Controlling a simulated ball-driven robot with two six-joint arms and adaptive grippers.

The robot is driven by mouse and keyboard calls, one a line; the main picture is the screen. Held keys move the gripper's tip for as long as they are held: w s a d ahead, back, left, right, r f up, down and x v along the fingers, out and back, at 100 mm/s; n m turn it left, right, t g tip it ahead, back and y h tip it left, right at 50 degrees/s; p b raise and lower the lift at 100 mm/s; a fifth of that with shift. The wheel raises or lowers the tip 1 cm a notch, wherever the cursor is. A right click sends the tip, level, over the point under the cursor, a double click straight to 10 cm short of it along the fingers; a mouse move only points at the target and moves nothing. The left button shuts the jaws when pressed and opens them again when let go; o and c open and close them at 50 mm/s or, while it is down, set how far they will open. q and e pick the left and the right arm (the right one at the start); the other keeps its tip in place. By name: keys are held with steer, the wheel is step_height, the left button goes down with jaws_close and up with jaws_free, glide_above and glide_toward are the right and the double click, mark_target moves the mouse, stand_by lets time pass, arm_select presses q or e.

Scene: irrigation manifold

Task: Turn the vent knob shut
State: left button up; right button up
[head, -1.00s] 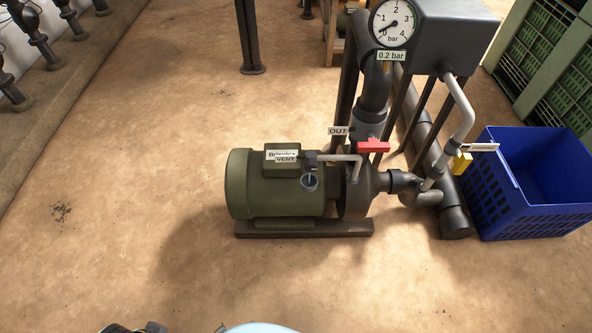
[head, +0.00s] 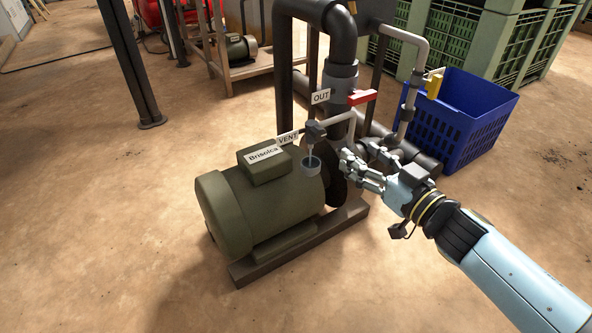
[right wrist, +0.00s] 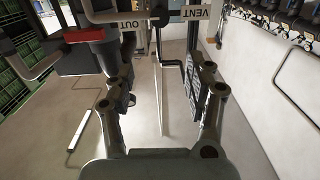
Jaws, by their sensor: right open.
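The vent knob (head: 314,131) is a small dark fitting beside the VENT label (head: 288,138), above the green pump motor (head: 226,217). A thin pale streak, looking like water, runs below it into a small cup (head: 311,165). My right gripper (head: 357,154) is open and empty, to the right of the knob and slightly lower, apart from it in the head view. In the right wrist view, the open fingers (right wrist: 160,84) point toward the pipework. The VENT label (right wrist: 197,13) is at the top there, with a dark fitting (right wrist: 159,17) left of it. My left gripper is out of view.
A red valve handle (head: 362,97) and the OUT label (head: 321,96) sit on the thick pipe behind the knob. A yellow handle (head: 433,86) is on a thinner pipe. A blue crate (head: 459,125) stands at right, before green crates (head: 480,40). The front floor is clear.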

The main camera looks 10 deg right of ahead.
mark_target(321, 135)
steer(key=w+a+f+b, duration=0.1)
steer(key=w, duration=0.2)
steer(key=w+a+f+b, duration=0.1)
steer(key=w+b, duration=0.1)
steer(key=w, duration=0.2)
steer(key=w+a+f+b, duration=0.1)
steer(key=w+a+b, duration=0.1)
steer(key=w, duration=0.1)
steer(key=shift+w, duration=0.25)
steer(key=shift+w+a+r, duration=0.1)
steer(key=shift+w+a, duration=0.05)
steer(key=shift+w, duration=0.45)
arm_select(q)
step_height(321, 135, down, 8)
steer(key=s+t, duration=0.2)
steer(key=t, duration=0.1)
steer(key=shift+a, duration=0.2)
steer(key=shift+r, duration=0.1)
arm_select(e)
jaws_close()
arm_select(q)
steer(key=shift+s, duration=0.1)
